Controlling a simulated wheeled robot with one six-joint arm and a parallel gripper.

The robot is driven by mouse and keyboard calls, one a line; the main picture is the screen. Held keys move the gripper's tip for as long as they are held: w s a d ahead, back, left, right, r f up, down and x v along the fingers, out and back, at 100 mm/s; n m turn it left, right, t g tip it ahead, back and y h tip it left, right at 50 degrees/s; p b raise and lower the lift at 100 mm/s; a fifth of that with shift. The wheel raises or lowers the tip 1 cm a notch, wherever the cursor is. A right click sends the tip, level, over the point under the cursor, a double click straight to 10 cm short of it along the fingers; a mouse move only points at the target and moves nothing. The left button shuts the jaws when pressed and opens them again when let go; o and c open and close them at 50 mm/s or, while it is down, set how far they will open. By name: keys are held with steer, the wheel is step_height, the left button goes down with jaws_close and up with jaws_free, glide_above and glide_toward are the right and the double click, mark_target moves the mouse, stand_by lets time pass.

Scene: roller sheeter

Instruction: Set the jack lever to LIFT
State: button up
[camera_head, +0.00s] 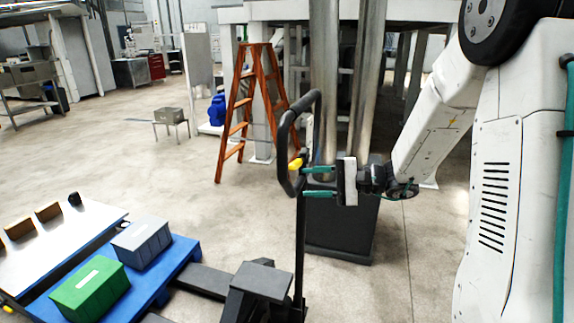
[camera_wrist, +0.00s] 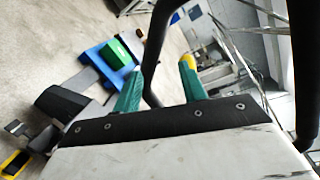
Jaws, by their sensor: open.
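The pallet jack's black handle loop (camera_head: 283,140) stands upright in the middle of the head view. A small yellow lever (camera_head: 295,165) sits inside the loop near its lower part. My gripper (camera_head: 304,182) is open with its teal fingers pointing left at the loop, the upper fingertip close to the lever. In the wrist view my gripper (camera_wrist: 162,68) has the black loop (camera_wrist: 156,45) passing between its fingers, nearer the left one. The yellow lever (camera_wrist: 188,60) shows at the right fingertip; I cannot tell whether they touch. No LIFT marking is readable.
The jack's dark body (camera_head: 260,282) stands below the handle. A blue pallet (camera_head: 180,262) carries a green box (camera_head: 90,290) and a grey box (camera_head: 142,242). Metal columns (camera_head: 325,80) on a dark base (camera_head: 342,228) stand behind my gripper. An orange ladder (camera_head: 240,110) stands behind.

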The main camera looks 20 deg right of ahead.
mark_target(299, 166)
steer(key=w+t, duration=0.1)
steer(key=w+d+r+t, duration=0.1)
steer(key=w, duration=0.1)
steer(key=shift+w+d+r+t, duration=0.3)
steer(key=shift+d+r+t, duration=0.05)
steer(key=shift+d+t, duration=0.05)
steer(key=x, duration=0.7)
steer(key=shift+a, duration=0.2)
steer(key=shift+w, duration=0.15)
jaws_close()
